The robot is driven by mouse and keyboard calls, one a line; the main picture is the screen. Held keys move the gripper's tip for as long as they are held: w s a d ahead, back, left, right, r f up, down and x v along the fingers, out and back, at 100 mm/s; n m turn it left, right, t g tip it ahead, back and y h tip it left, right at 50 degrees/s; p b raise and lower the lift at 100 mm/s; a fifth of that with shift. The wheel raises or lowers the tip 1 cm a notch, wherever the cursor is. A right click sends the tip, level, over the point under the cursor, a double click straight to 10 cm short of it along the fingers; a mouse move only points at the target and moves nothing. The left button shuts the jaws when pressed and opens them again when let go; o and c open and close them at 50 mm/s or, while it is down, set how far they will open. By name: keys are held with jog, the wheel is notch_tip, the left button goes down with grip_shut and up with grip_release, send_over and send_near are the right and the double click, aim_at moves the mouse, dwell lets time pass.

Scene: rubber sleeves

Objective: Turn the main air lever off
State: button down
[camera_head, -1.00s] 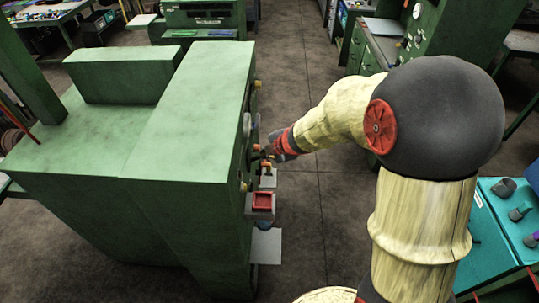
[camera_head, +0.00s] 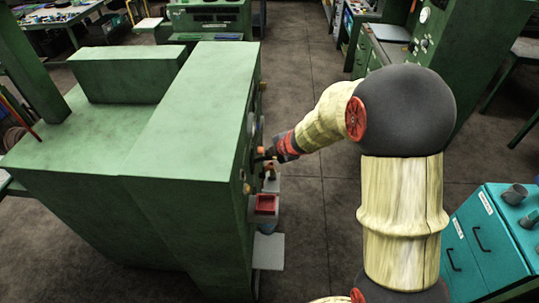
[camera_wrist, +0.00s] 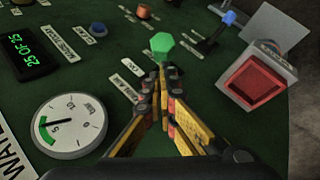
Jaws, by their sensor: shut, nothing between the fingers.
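The green machine (camera_head: 203,100) stands at the left in the head view, with its control panel on the right side. In the wrist view the panel (camera_wrist: 40,20) carries small white labels. A green hexagonal knob (camera_wrist: 161,43) shows just past my gripper's fingertips. A label (camera_wrist: 122,91), partly covered by the fingers, seems to start with "MAIN A". My gripper (camera_wrist: 160,76) is shut and empty, close to the panel; contact with the knob cannot be told. A blue-tipped lever (camera_wrist: 227,19) is farther up right. I cannot tell for sure which part is the main air lever.
A round bar gauge (camera_wrist: 70,127) and a "25 OF 25" display (camera_wrist: 28,56) are at the left of the panel. A red-topped box (camera_wrist: 253,82) juts out at the right. A teal cabinet (camera_head: 490,245) stands at the right in the head view; open floor lies between.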

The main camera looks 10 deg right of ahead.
jog(key=shift+d, duration=0.1)
jog(key=shift+s+d+f+y+b, duration=0.1)
jog(key=shift+d+f+y+b, duration=0.2)
jog(key=shift+b, duration=0.4)
